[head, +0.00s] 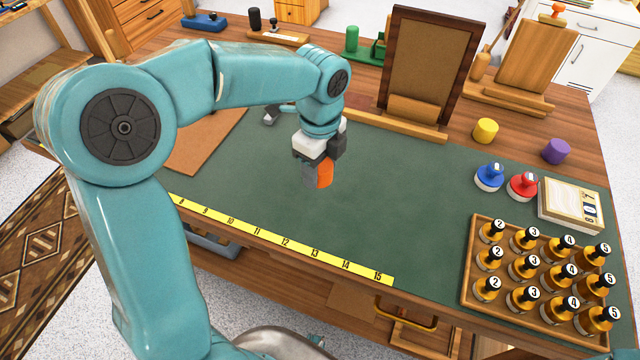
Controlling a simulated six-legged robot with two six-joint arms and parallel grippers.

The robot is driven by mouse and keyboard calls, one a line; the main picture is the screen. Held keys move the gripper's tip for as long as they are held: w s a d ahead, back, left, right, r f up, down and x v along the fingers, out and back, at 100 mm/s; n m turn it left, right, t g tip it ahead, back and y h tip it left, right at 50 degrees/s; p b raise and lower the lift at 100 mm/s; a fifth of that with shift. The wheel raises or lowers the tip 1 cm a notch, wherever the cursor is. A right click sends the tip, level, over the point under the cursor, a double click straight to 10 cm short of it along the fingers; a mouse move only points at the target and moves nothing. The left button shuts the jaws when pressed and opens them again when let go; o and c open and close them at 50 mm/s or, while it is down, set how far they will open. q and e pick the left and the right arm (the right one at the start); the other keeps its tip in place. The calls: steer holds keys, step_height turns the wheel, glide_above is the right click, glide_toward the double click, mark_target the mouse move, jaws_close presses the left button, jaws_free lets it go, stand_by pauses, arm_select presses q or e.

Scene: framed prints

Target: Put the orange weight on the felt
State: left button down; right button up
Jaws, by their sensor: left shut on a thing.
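The orange weight (325,174) is between the fingers of my left gripper (317,177), which is shut on it. The fingers hide part of the weight. The green felt (400,205) covers much of the bench top, and the weight is over its middle. I cannot tell whether the weight's underside touches the felt. My right gripper is not in view.
A framed board (428,65) stands behind. A yellow weight (485,130) and a purple weight (556,151) stand at the right, with blue (489,177) and red (522,186) stamps and a bottle tray (465,290). A yellow ruler (265,235) runs along the front. The felt's middle is clear.

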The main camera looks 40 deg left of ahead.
mark_target(320, 195)
arm_select(q)
step_height(320, 195, down, 5)
steer(key=shift+w+f, duration=0.1)
steer(key=shift+f, duration=0.05)
steer(key=shift+b, duration=0.3)
steer(key=shift+f, duration=0.15)
steer(key=shift+c, duration=2)
jaws_free()
steer(key=shift+d, duration=0.1)
